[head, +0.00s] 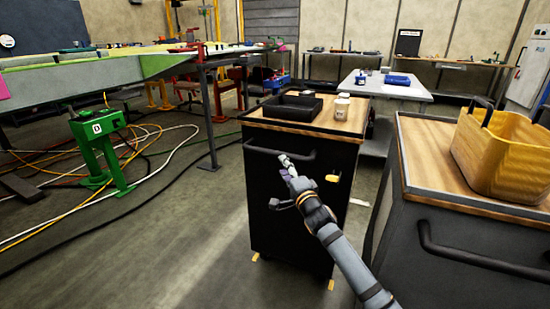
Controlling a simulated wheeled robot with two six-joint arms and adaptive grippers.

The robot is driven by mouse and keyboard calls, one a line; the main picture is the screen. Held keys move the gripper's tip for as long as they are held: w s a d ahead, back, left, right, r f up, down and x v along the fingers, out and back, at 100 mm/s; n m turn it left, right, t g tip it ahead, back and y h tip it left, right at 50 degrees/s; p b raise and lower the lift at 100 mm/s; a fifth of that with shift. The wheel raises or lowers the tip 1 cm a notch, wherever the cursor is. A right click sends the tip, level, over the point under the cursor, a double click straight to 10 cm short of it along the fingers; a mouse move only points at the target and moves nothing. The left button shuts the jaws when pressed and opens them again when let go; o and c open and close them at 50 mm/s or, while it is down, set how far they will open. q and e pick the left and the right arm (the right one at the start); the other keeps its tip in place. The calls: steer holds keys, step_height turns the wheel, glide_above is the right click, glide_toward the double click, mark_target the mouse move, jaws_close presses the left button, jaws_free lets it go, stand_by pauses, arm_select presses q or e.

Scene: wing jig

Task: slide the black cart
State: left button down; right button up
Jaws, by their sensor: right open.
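The black cart (268,223) stands in the middle of the head view. It has a wooden top with a black tray (292,107) and small white containers (341,107) on it. A black bar handle (268,152) runs along the upper front face. My right gripper (284,166) is in front of that face, near the right part of the handle, with its fingers open. I cannot tell whether it touches the handle or cart. My forearm hides part of the cart's lower right front. My left gripper is not in view.
A second dark cart (465,275) with a yellow basket (497,152) stands close on the right. A green stand (100,145) and loose cables (150,150) lie to the left, below the long wing (90,78). Bare floor (170,240) is left of the black cart. A white table (400,92) stands behind.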

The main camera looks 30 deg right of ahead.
mark_target(275, 154)
steer(key=w, duration=0.5)
steer(key=w+r+b, duration=0.1)
steer(key=w, duration=0.2)
steer(key=shift+w+d, duration=0.25)
steer(key=shift+w, duration=0.1)
jaws_close()
